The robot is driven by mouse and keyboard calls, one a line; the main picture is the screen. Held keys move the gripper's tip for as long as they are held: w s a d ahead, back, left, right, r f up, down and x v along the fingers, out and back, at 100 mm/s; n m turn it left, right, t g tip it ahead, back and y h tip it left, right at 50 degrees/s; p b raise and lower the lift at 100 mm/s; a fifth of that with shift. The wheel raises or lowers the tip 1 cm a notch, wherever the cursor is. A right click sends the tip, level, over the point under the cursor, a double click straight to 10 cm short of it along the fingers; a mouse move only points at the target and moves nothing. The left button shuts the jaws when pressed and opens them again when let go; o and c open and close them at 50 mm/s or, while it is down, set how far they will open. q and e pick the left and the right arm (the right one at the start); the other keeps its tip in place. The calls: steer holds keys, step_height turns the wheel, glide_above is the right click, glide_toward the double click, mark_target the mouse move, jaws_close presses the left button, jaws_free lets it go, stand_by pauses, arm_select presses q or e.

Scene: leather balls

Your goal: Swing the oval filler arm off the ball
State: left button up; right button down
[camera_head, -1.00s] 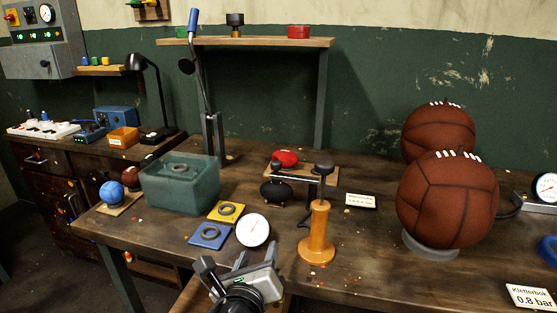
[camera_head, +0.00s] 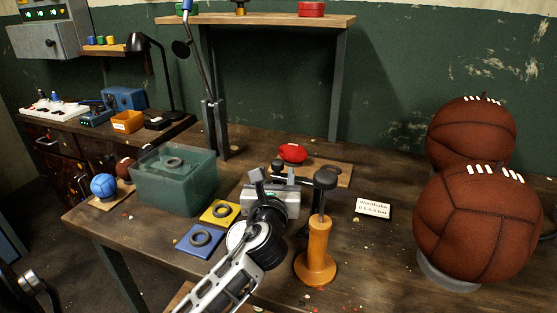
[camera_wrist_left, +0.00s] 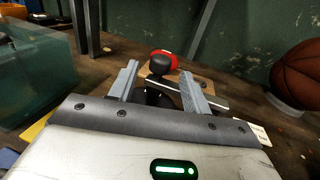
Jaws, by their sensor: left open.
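The filler arm shows in the left wrist view as a thin metal bar (camera_wrist_left: 207,98) with a black knob (camera_wrist_left: 163,66), above a wooden board (camera_wrist_left: 149,72). A red oval piece (camera_wrist_left: 163,53) lies behind the knob; it also shows in the head view (camera_head: 292,153). A dark rounded shape (camera_wrist_left: 153,97) lies below the knob, partly hidden, and I cannot tell its contact with the arm. My left gripper (camera_head: 268,180) is open; in the wrist view the knob stands between its fingertips (camera_wrist_left: 158,72). My right gripper is not in view.
An orange hand pump (camera_head: 319,240) stands just right of my left gripper. A teal bin (camera_head: 175,195), yellow pad (camera_head: 219,212) and blue pad (camera_head: 199,239) lie left. Two brown balls (camera_head: 475,225) stand right. A label card (camera_head: 373,208) lies between.

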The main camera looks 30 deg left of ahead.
mark_target(279, 161)
arm_select(q)
steer(key=x, duration=0.6)
steer(key=shift+w+a, duration=0.1)
steer(key=shift+w, duration=0.15)
jaws_close()
steer(key=shift+w, duration=0.1)
